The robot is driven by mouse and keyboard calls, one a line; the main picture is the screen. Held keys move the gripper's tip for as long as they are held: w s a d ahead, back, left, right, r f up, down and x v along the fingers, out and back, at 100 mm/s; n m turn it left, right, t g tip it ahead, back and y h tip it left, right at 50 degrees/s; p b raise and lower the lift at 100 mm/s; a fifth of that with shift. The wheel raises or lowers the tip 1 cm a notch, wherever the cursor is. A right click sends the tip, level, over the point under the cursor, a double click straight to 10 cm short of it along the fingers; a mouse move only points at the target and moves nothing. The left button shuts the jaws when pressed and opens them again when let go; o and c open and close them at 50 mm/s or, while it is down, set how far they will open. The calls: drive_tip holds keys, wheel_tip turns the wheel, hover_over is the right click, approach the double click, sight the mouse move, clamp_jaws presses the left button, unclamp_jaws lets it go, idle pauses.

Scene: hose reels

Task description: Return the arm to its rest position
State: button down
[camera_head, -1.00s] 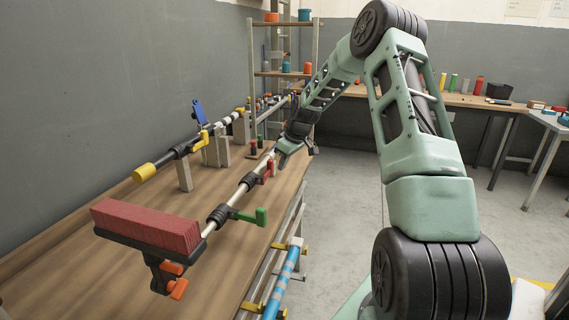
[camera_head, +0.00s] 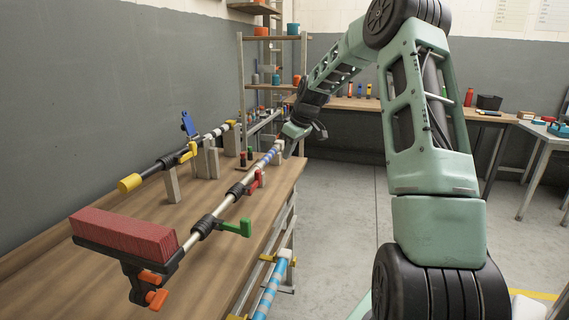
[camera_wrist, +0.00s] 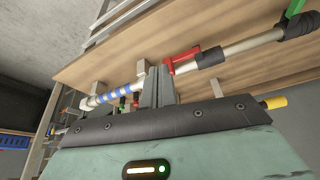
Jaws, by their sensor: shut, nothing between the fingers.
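My green arm rises at the right of the head view and reaches toward the far end of the workbench. My gripper (camera_head: 296,131) is near the far right edge of the bench, by the blue-striped end of a pole. In the wrist view my gripper (camera_wrist: 158,86) shows its two fingers together, with nothing between them. The pole (camera_wrist: 235,48) passes behind the fingers there, with a red lever (camera_wrist: 182,62) on it. In the head view, that pole carries a red brush head (camera_head: 128,232) and a green lever (camera_head: 236,228).
The wooden workbench (camera_head: 60,272) fills the left. A second pole with a yellow end (camera_head: 130,183) rests on grey blocks. A blue pole (camera_head: 268,293) hangs along the bench's front side. A shelf rack (camera_head: 243,85) stands behind. The floor (camera_head: 345,215) right of the bench is clear.

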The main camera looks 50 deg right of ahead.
drive_tip(key=shift+s+r, duration=0.1)
drive_tip(key=shift+r, duration=0.2)
idle(0.4)
